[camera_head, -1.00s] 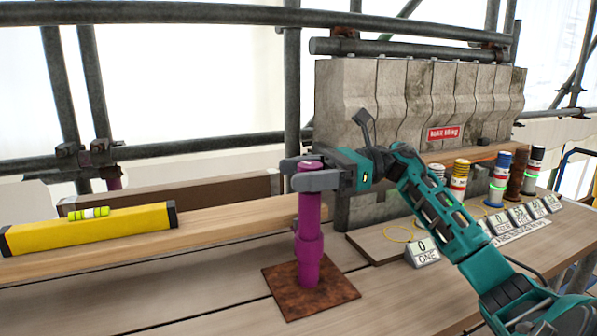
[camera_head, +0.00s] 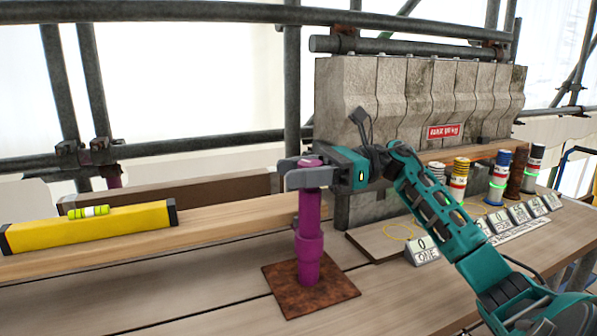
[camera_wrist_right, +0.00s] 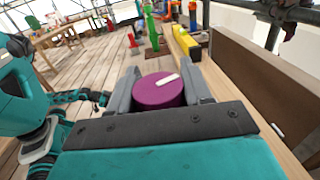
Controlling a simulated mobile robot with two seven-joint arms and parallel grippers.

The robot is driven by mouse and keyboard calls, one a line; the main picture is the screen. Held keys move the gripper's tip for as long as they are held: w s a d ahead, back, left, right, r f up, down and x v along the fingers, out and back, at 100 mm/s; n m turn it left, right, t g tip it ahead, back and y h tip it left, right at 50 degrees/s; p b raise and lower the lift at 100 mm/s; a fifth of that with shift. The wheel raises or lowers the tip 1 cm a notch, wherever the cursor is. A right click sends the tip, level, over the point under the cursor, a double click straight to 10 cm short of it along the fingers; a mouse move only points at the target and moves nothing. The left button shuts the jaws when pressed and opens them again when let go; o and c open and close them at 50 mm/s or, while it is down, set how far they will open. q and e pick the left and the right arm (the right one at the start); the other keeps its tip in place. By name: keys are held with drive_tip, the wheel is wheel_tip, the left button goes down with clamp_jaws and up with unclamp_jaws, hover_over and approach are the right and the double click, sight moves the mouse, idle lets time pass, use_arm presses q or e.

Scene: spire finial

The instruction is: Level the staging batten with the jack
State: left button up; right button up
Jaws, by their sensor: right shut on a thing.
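The purple jack (camera_head: 309,240) stands upright on a rusty square base plate (camera_head: 325,293) on the boards. My right gripper (camera_head: 305,175) is shut on the jack's top. In the right wrist view the jack's round purple cap (camera_wrist_right: 158,90), with a pale mark, sits between the two fingers (camera_wrist_right: 160,88). The wooden batten (camera_head: 220,228) runs along behind the jack, its right end beside the jack. A yellow spirit level (camera_head: 120,226) lies on the batten, with a green vial (camera_head: 89,212) on top. My left gripper is not in view.
A stone block (camera_head: 400,95) with a red label (camera_head: 443,132) stands behind my right arm. Several coloured cylinders (camera_head: 497,180) and numbered cards (camera_head: 423,252) stand at right. Scaffold tubes (camera_head: 150,12) cross the back. The boards at front left are clear.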

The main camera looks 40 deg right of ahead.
drive_tip(key=shift+f+m+t+h+b, duration=0.2)
drive_tip(key=shift+m+t+h+b, duration=0.15)
drive_tip(key=shift+t+b, duration=0.3)
drive_tip(key=m+t+h+b, duration=0.2)
drive_tip(key=t+b, duration=0.1)
drive_tip(key=shift+w+d+f+m, duration=0.1)
drive_tip(key=shift+w+m, duration=0.1)
drive_tip(key=shift+m, duration=0.15)
drive_tip(key=shift+m+t+h+b, duration=0.3)
drive_tip(key=shift+t+h+b, duration=0.15)
drive_tip(key=shift+t, duration=0.2)
drive_tip(key=shift+w+d+r+m+t+h, duration=0.15)
drive_tip(key=shift+r+m+t+h, duration=0.05)
drive_tip(key=shift+m+t+h, duration=0.55)
drive_tip(key=shift+w+d+r+m+t+h, duration=0.1)
drive_tip(key=shift+m+t+h, duration=0.45)
drive_tip(key=shift+m+h, duration=0.3)
drive_tip(key=shift+t+h, duration=0.3)
drive_tip(key=shift+h, duration=0.2)
drive_tip(key=shift+d+m, duration=0.1)
drive_tip(key=shift+m, duration=0.2)
drive_tip(key=shift+h, duration=0.3)
